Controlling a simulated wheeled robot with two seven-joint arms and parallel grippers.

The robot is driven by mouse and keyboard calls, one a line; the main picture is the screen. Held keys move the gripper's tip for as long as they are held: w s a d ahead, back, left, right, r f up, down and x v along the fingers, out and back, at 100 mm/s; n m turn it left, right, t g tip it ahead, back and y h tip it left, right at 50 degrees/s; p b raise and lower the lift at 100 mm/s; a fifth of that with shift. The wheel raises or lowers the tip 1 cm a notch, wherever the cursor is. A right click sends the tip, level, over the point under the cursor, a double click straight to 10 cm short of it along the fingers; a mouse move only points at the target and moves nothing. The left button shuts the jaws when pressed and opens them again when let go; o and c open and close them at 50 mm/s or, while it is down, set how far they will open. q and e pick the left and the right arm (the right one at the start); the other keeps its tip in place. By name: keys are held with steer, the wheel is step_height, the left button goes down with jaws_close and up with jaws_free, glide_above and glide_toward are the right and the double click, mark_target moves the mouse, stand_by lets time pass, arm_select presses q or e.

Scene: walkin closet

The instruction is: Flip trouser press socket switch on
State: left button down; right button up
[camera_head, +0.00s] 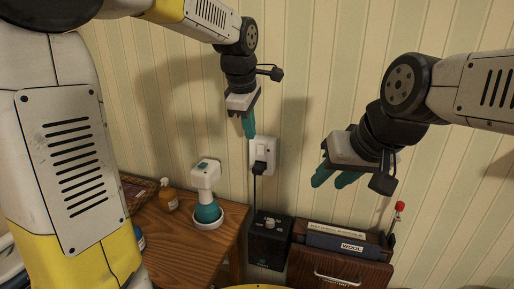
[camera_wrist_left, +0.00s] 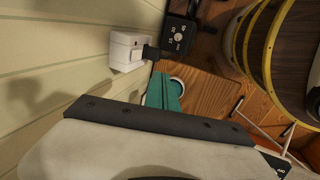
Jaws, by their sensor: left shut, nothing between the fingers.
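The white wall socket (camera_head: 263,150) is on the striped wall, with a black plug (camera_head: 260,167) in its lower part. Its switch is too small to read as on or off. My left gripper (camera_head: 248,128) is shut and empty, with its teal fingertips pointing down just left of the socket's upper part in the head view. In the left wrist view the socket (camera_wrist_left: 126,50) lies beyond the teal fingertips (camera_wrist_left: 164,88), and a gap shows between them. My right gripper (camera_head: 335,179) is to the right of the socket, with its fingers apart and nothing between them.
A cable runs from the plug down to a black box with a dial (camera_head: 268,241). Beside it stands a brown wooden unit (camera_head: 340,270) with a WOOL label.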

mark_target(261, 150)
arm_select(q)
steer(key=shift+w+d+f, duration=0.35)
steer(key=shift+w+f, duration=0.8)
steer(key=shift+f, duration=0.5)
steer(key=shift+w+d+f, duration=0.4)
steer(key=shift+w+f, duration=0.8)
steer(key=shift+f, duration=0.45)
steer(key=shift+w+d+f, duration=0.35)
steer(key=shift+w+f, duration=0.8)
steer(key=shift+f, duration=0.5)
steer(key=shift+w+f, duration=0.15)
steer(key=shift+w, duration=0.1)
